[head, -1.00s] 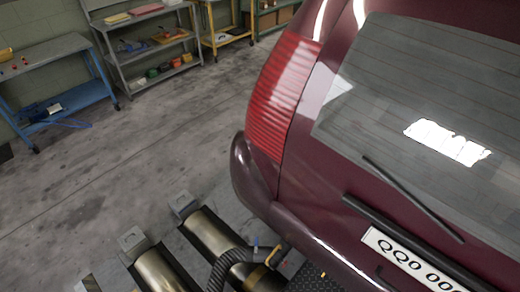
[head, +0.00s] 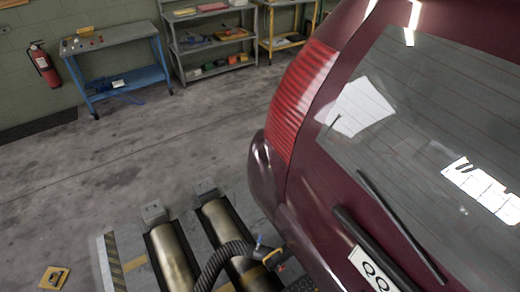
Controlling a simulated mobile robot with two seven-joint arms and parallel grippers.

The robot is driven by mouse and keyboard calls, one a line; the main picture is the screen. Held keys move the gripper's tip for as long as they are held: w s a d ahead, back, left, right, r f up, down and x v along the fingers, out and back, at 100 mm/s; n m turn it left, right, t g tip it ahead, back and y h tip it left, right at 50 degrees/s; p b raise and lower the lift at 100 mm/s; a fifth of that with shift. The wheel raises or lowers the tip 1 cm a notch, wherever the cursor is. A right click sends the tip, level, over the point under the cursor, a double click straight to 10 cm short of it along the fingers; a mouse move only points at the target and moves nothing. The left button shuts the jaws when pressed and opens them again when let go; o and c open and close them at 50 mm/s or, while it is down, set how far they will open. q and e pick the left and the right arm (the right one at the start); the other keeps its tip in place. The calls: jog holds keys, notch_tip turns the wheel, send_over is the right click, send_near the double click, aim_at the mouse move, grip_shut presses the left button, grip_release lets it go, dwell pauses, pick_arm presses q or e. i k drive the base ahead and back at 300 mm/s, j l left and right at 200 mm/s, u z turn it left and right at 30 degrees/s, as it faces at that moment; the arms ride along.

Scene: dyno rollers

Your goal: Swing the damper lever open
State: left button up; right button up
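A black ribbed hose (head: 222,259) rises from the bottom edge and bends to a dark nozzle (head: 268,256) by the car's rear bumper. A small blue part (head: 260,240) stands up on the nozzle, and a yellow-orange part sits beside it. Either may be the damper lever; it is too small to tell which, or how it is set. Neither of my grippers is in view.
The maroon car (head: 310,190) fills the right side. Metal rollers (head: 170,258) lie in the floor left of the hose. A yellow plate (head: 55,278) lies at lower left. A blue workbench (head: 115,50), grey shelves (head: 212,50) and a fire extinguisher (head: 44,64) stand behind.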

aim_at(258, 243)
jog(key=j+z, duration=0.45)
jog(key=j, duration=0.5)
jog(key=k+j+z, duration=0.1)
jog(key=j+z, duration=0.4)
jog(key=j, duration=0.5)
